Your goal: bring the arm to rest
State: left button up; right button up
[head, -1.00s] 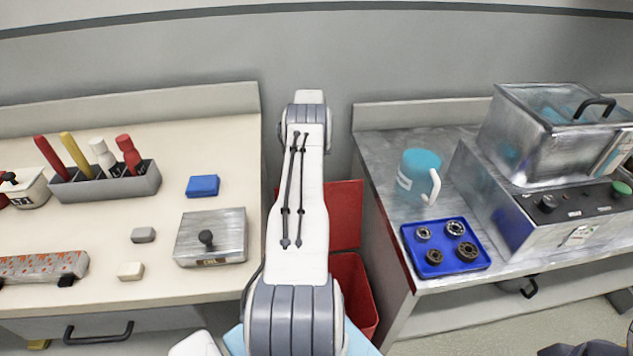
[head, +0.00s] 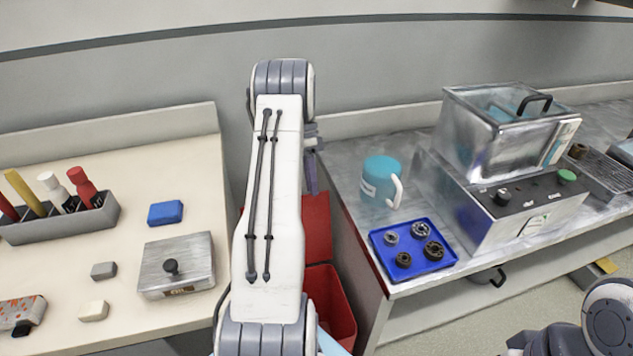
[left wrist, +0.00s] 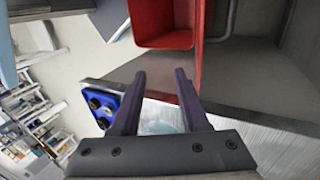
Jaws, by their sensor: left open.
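My left arm (head: 272,210) stretches up the middle of the head view, over the gap between the two benches. Its gripper (head: 312,180) shows only in part, beyond the arm's right edge and pointing down. In the left wrist view the gripper (left wrist: 160,75) has its two dark fingers apart, with nothing between them. A red bin (left wrist: 165,25) lies beyond the fingertips there. Part of my right arm (head: 610,320) shows at the lower right of the head view; I cannot make out its gripper.
The left bench holds a metal box (head: 177,265), a blue block (head: 165,213) and a marker rack (head: 60,223). The right bench holds a blue tray (head: 413,248) of ring parts, a teal mug (head: 381,180) and a metal machine (head: 505,200). The red bin (head: 330,305) stands between them.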

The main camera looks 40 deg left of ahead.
pick_arm(q)
jog(key=shift+w+d+r, duration=0.15)
jog(key=shift+d+r, duration=0.35)
jog(key=shift+d, duration=0.35)
jog(key=d+r+y, duration=0.1)
jog(key=d+r, duration=0.3)
jog(key=d, duration=0.8)
jog(key=d+r+y, duration=0.2)
jog(key=d+r, duration=0.2)
jog(key=d, duration=0.8)
jog(key=s+d+r+t, duration=0.1)
jog(key=s+d+r, duration=0.1)
jog(key=s+d, duration=0.75)
jog(key=s+d+f+m+t, duration=0.15)
jog(key=s+d, duration=0.45)
jog(key=s, duration=0.6)
notch_tip(320, 180, up, 13)
jog(key=p, duration=1.3)
jog(key=shift+s+f+y, duration=0.15)
jog(key=shift+s+y, duration=0.15)
